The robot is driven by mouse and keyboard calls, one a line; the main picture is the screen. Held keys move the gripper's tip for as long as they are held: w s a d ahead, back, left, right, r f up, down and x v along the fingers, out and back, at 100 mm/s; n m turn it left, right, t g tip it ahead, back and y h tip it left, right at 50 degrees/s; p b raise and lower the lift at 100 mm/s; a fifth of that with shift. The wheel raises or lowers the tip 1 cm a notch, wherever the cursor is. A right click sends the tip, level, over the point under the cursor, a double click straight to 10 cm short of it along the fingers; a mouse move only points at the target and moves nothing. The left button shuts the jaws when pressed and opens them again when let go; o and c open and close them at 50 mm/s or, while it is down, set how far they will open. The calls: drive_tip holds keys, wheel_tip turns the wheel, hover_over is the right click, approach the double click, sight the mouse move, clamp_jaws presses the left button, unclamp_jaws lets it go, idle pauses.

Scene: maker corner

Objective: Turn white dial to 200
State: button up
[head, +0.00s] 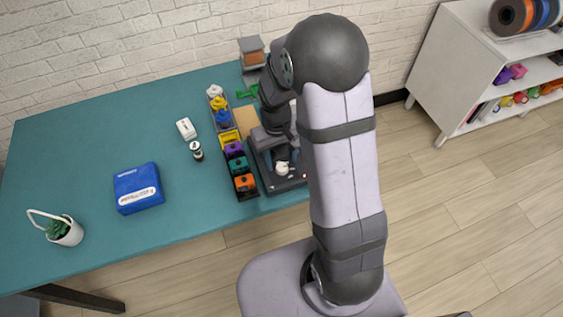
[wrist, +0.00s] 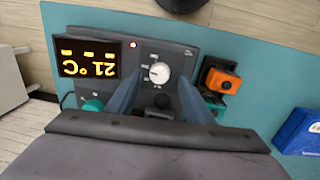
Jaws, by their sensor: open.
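The white dial (wrist: 158,73) is a round knob on the dark face of a control unit (wrist: 205,55). It also shows in the head view (head: 281,168). A small dark mark is on its left part in the wrist view; the scale labels around it are too small to read. The unit's display (wrist: 87,58) reads 21 °C, upside down in the wrist view. My gripper (wrist: 159,82) is open, with its blue-grey fingers on either side of the dial. I cannot tell whether they touch it. In the head view my gripper (head: 282,160) is over the unit.
A blue box (head: 138,188) and a potted plant (head: 66,231) are farther left.

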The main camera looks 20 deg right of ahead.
sight(280, 168)
drive_tip(key=shift+a+r, duration=0.15)
drive_tip(key=shift+r, duration=2)
drive_tip(key=s+a+f+g, duration=0.1)
drive_tip(key=s+f+g, duration=0.1)
drive_tip(key=s, duration=0.8)
drive_tip(key=shift+s+a+r+t, duration=0.65)
drive_tip(key=shift+s+r+t, duration=0.35)
drive_tip(key=shift+s+r, duration=1.35)
wheel_tip(280, 168, down, 15)
drive_tip(key=b, duration=1.5)
drive_tip(key=shift+w+r+y, duration=0.15)
drive_tip(key=shift+w+y, duration=0.05)
drive_tip(key=shift+y, duration=0.2)
drive_tip(key=shift+b, duration=0.3)
